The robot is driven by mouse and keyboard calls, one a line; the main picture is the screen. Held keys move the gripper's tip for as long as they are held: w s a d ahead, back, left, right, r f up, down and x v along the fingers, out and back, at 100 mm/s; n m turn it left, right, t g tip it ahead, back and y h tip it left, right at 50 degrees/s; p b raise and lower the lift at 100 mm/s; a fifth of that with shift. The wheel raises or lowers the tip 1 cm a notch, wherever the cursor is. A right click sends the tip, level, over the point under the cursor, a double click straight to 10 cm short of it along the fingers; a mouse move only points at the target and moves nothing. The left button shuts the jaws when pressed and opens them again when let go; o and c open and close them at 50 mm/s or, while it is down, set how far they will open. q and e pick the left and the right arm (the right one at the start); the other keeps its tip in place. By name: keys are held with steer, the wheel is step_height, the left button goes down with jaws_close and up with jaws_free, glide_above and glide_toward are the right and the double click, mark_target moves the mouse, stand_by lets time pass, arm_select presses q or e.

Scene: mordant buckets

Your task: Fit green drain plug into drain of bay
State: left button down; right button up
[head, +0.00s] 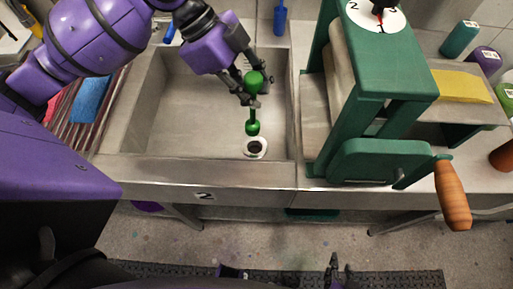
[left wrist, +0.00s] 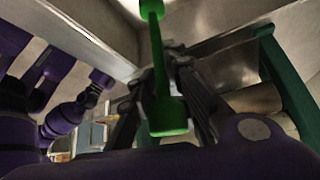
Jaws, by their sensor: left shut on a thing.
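The green drain plug (head: 253,128) has a round top knob, a thin stem and a rounded lower end. My left gripper (head: 250,95) is shut on its upper part, inside the sink bay (head: 190,171) marked 2. The plug hangs roughly upright, its lower end just behind the dark drain (head: 256,148) with its pale ring in the head view. The exact gap is unclear. In the left wrist view the plug (left wrist: 162,80) runs between the fingers. Dark finger-like parts at the bottom edge of the head view look like my right gripper (head: 336,268); their opening is unclear.
A green press (head: 385,70) with a wooden handle (head: 452,195) stands right of the bay. Blue cloth (head: 91,98) lies on the striped ledge at left. Bottles (head: 459,40) and a yellow pad (head: 460,86) sit at far right. The bay floor left of the plug is clear.

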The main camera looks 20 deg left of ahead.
mark_target(254, 124)
arm_select(q)
steer(key=shift+m, duration=0.3)
step_height(254, 124, down, 10)
steer(key=shift+d+f, duration=0.1)
steer(key=c, duration=1.5)
jaws_free()
steer(key=v, duration=1.2)
steer(key=shift+w, duration=0.25)
